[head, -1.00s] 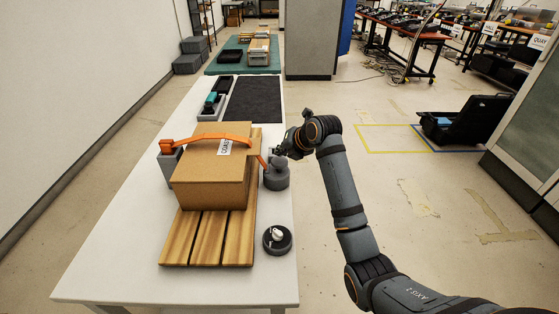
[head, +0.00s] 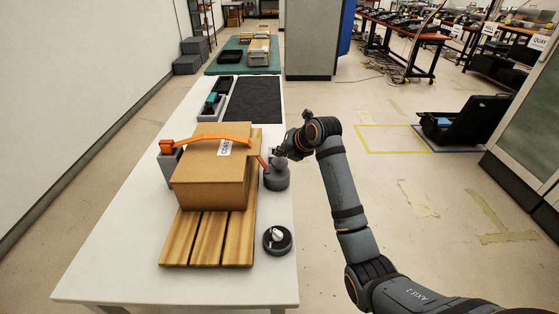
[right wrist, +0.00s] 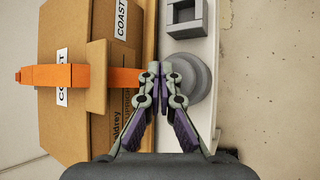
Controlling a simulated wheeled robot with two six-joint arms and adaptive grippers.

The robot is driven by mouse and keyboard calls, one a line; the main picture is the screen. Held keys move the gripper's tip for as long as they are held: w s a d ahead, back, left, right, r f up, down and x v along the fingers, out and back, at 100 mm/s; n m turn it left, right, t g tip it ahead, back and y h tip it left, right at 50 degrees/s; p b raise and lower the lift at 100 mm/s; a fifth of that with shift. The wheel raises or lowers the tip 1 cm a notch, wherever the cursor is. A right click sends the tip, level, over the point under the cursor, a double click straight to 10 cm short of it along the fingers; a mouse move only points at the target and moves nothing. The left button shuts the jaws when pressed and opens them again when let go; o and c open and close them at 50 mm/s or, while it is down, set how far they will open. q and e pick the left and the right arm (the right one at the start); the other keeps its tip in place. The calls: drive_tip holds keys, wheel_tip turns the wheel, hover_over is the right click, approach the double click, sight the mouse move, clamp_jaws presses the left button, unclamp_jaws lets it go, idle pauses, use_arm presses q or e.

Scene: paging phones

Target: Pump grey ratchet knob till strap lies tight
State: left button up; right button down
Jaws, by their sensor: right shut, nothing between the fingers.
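A cardboard box (head: 205,185) stands on a slatted wooden pallet (head: 205,252). An orange strap (head: 205,138) arches over the box top, with a visible gap beneath it in the head view, and comes down the right side. The grey ratchet knob (head: 277,180) stands on the table at the box's right; it also shows in the right wrist view (right wrist: 202,78). My right gripper (head: 276,155) is over the knob's near-box side, fingertips together and empty (right wrist: 160,68). I cannot tell whether it touches the knob. My left gripper is out of view.
A grey block (head: 168,165) holds the strap's left end. A round dark dish (head: 278,240) with a white item sits near the table's right edge. A black mat (head: 255,100) and trays lie farther back. The table's front left is clear.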

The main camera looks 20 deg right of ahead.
sight(280, 160)
drive_tip(key=shift+f, duration=0.3)
drive_tip(key=shift+f+b, duration=0.5)
drive_tip(key=shift+f, duration=0.7)
idle(1.1)
drive_tip(key=shift+r+p, duration=1.6)
drive_tip(key=shift+p, duration=0.25)
wheel_tip(280, 160, up, 5)
drive_tip(key=p, duration=0.5)
drive_tip(key=shift+r, duration=0.1)
